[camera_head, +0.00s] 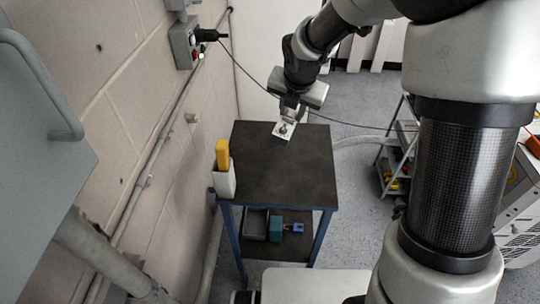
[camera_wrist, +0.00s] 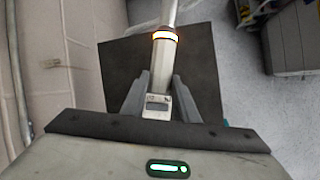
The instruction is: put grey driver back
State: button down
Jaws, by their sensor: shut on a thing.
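The grey driver (camera_wrist: 156,103) is between the two fingers of my gripper (camera_wrist: 158,108) in the wrist view. It has a small dark panel, a lit ring and a thin pale shaft that runs out past the top edge. In the head view my gripper (camera_head: 287,116) hangs over the far part of the dark table top (camera_head: 265,180). A small light block with a dark underside shows at its end; the driver's shape is not clear there. A white holder (camera_head: 224,181) stands at the table's left edge with a yellow thing (camera_head: 222,154) upright in it.
The lower shelf carries a grey bin (camera_head: 254,224), a teal box (camera_head: 276,229) and a blue part (camera_head: 297,228). A block wall with a conduit (camera_head: 150,165) runs along the left. A wheeled rack (camera_head: 399,150) stands to the right. Most of the table top is bare.

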jog(key=w+a+f+n+b, duration=0.2)
jog(key=a+f+n+b, duration=0.2)
jog(key=a, duration=0.2)
jog(key=f+b, duration=0.1)
jog(key=f, duration=0.7)
jog(key=shift+s+a+f+b, duration=0.1)
jog(key=shift+s+f+b, duration=0.1)
jog(key=shift+f+b, duration=0.2)
jog(key=shift+f, duration=0.1)
jog(key=c, duration=1.4)
grip_release()
jog(key=shift+s+f+h, duration=0.1)
jog(key=shift+h, duration=0.2)
jog(key=shift+s+r, duration=0.1)
jog(key=shift+r, duration=0.4)
jog(key=p+v, duration=0.2)
jog(key=v, duration=0.9)
jog(key=shift+r, duration=0.2)
